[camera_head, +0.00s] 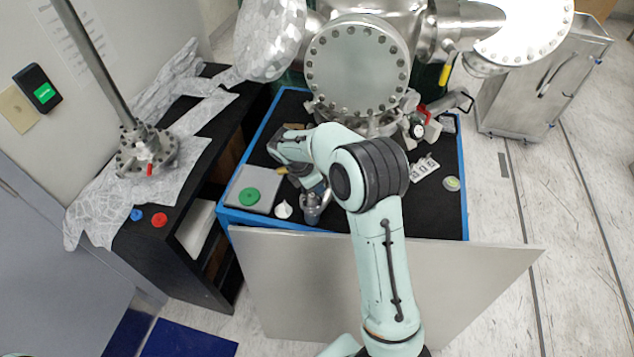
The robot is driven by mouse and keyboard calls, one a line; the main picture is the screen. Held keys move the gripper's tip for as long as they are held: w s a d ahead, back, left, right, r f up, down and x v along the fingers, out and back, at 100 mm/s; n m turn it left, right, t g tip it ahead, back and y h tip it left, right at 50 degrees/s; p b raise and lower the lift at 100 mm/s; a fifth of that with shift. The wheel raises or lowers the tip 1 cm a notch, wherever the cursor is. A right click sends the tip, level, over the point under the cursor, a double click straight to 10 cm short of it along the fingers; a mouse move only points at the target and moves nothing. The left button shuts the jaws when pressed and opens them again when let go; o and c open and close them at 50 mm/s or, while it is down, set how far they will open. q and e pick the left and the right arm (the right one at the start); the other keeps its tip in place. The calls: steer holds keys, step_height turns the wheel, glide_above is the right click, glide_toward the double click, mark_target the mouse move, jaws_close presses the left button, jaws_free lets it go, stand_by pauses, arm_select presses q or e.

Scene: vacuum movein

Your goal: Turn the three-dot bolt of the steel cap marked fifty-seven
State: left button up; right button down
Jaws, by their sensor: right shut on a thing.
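My right arm comes in from the bottom and bends over the black bench top. Its gripper (316,208) points down near the front edge of the bench, just right of a small white cone. It is shut on a small steel part, mostly hidden by the fingers and too small to identify. I cannot make out a marking fifty-seven or a three-dot bolt anywhere. A large steel chamber flange (358,66) ringed with bolts stands behind the arm. My left gripper is not in view.
The blue-edged black bench (440,208) holds a grey plate with a green disc (249,196), the white cone (283,210), a marked white card (425,167) and a small yellow-green round item (452,184). A foil-covered black shelf (190,190) stands left; a steel cart (540,85) stands right.

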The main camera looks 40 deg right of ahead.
steer(key=shift+w+m+g+y, duration=0.15)
steer(key=shift+m+g+y, duration=0.25)
steer(key=shift+m, duration=1.2)
steer(key=c, duration=1.1)
jaws_free()
steer(key=v, duration=1.2)
steer(key=shift+w+a, duration=0.1)
steer(key=shift+w, duration=0.05)
